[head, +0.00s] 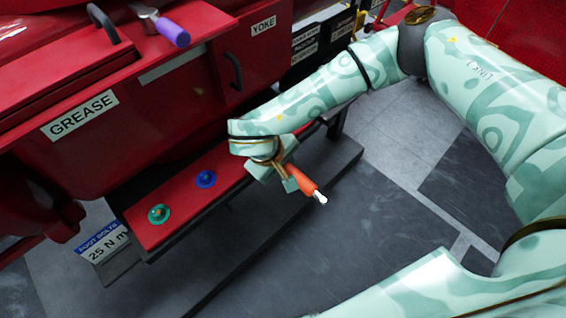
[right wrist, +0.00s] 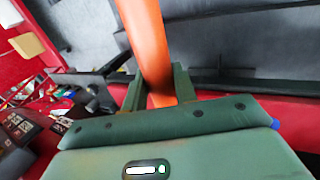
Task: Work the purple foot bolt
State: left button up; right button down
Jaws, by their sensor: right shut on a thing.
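My right gripper (head: 284,180) is shut on an orange-handled tool (head: 302,183) with a bright metal tip, held over the edge of a red foot plate (head: 178,213). In the right wrist view the orange handle (right wrist: 148,45) stands between the two fingers of the gripper (right wrist: 160,88). A green foot bolt (head: 159,213) and a blue foot bolt (head: 206,179) sit on the plate, left of my gripper. I see no purple foot bolt; my gripper and forearm cover part of the plate. My left gripper is not in view.
A red cabinet marked GREASE (head: 80,115) and YOKE stands behind the plate. A purple-handled tool (head: 173,32) lies on its top. A FOOT BOLTS 25 N m label (head: 104,242) is at the plate's left end. Grey floor (head: 370,235) is open to the right.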

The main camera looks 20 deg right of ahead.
jog(key=shift+r+p, duration=0.1)
jog(key=shift+p, duration=0.45)
dwell(0.8)
jog(key=shift+f+b, duration=0.4)
jog(key=shift+f, duration=0.7)
dwell(0.4)
jog(key=shift+a, duration=0.15)
jog(key=shift+s+a+m+g, duration=0.25)
jog(key=shift+a+m+g, duration=0.15)
jog(key=shift+a+m, duration=0.75)
jog(key=shift+a, duration=0.15)
jog(key=shift+a+m+g, duration=0.5)
jog(key=shift+a+m, duration=0.45)
jog(key=shift+a, duration=0.15)
jog(key=shift+a, duration=0.1)
